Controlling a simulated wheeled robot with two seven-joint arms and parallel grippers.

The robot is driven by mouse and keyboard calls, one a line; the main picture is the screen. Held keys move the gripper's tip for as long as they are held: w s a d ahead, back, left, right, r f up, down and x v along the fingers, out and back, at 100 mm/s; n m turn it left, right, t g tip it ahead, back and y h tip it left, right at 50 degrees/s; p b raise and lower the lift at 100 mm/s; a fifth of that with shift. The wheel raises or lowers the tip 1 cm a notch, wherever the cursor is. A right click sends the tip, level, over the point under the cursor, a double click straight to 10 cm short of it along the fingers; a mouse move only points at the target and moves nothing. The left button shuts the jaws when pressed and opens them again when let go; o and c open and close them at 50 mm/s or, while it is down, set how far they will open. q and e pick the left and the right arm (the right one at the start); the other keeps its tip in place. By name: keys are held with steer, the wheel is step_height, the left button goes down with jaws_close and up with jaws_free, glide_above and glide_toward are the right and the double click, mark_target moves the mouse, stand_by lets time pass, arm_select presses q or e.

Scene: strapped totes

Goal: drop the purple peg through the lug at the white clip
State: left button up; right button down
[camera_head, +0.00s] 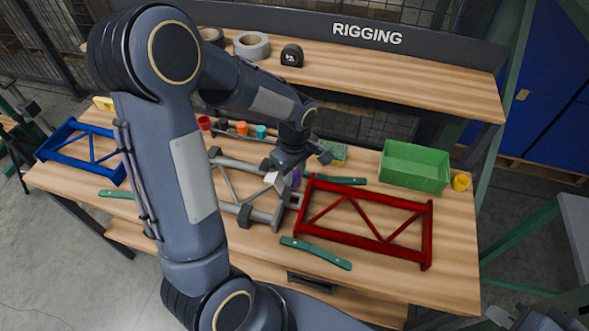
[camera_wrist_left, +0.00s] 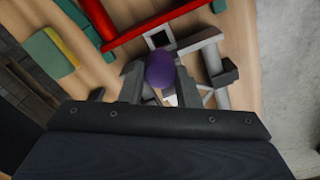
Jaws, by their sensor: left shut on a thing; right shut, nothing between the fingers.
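The purple peg (camera_head: 296,179) is held by my left gripper (camera_head: 293,170) above the right side of the grey frame (camera_head: 228,180). In the left wrist view the round purple end of the peg (camera_wrist_left: 160,70) sits between the two fingers of my left gripper (camera_wrist_left: 160,82). A grey lug with a square dark hole (camera_wrist_left: 160,38) shows just beyond the peg there, between the grey and red frames. The white clip (camera_head: 271,178) is on the grey frame, left of the peg. My right gripper (camera_head: 530,319) is partly in view at the bottom right corner, away from the table.
A red frame (camera_head: 365,247) lies right of the grey one, and a blue frame (camera_head: 72,157) lies far left. A green bin (camera_head: 414,168) and yellow cup (camera_head: 461,182) stand at the right. Green straps (camera_head: 316,252) lie on the table. My left arm hides part of the table.

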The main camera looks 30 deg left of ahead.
mark_target(294, 189)
arm_select(q)
steer(key=shift+f+b, duration=1.55)
steer(key=shift+f, duration=0.9)
steer(key=shift+f+b, duration=1.55)
steer(key=o, duration=1.1)
steer(key=shift+c, duration=0.2)
steer(key=shift+r, duration=0.1)
step_height(294, 189, up, 7)
steer(key=shift+r, duration=0.35)
